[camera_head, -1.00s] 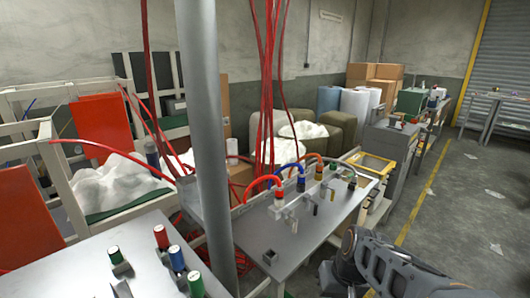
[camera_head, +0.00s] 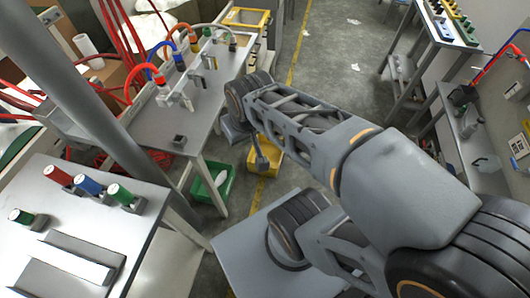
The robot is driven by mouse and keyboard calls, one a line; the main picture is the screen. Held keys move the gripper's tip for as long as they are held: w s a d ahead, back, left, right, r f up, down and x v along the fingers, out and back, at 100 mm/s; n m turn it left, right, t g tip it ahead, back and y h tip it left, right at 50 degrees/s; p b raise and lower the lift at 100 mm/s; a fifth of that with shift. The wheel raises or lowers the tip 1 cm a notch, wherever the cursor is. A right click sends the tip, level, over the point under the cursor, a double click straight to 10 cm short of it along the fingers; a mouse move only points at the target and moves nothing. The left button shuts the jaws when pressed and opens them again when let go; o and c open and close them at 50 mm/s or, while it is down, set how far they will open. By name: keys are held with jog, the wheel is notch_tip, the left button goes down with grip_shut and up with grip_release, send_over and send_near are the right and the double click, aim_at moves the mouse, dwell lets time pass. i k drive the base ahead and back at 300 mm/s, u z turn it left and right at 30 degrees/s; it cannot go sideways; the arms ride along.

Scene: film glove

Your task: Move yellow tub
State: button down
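A yellow tub (camera_head: 273,154) stands low, near floor level, just right of the grey workbench. My arm partly covers it. My gripper (camera_head: 262,163) hangs below the far end of my arm, in front of or over the tub. It looks small and dark, and its fingers are not clear. I cannot tell whether it touches the tub or is open or shut.
A green tub (camera_head: 213,184) with pale contents stands just left of the yellow one. The grey workbench (camera_head: 160,128) holds hoses and colored fittings. A white table (camera_head: 75,235) is at near left.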

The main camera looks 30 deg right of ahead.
aim_at(275, 155)
jog(key=k, duration=1.25)
jog(key=z, duration=0.7)
jog(key=i, duration=0.7)
jog(key=z, duration=0.6)
jog(key=i, duration=0.8)
jog(key=u, duration=0.75)
jog(key=i, duration=0.7)
jog(key=u, duration=0.6)
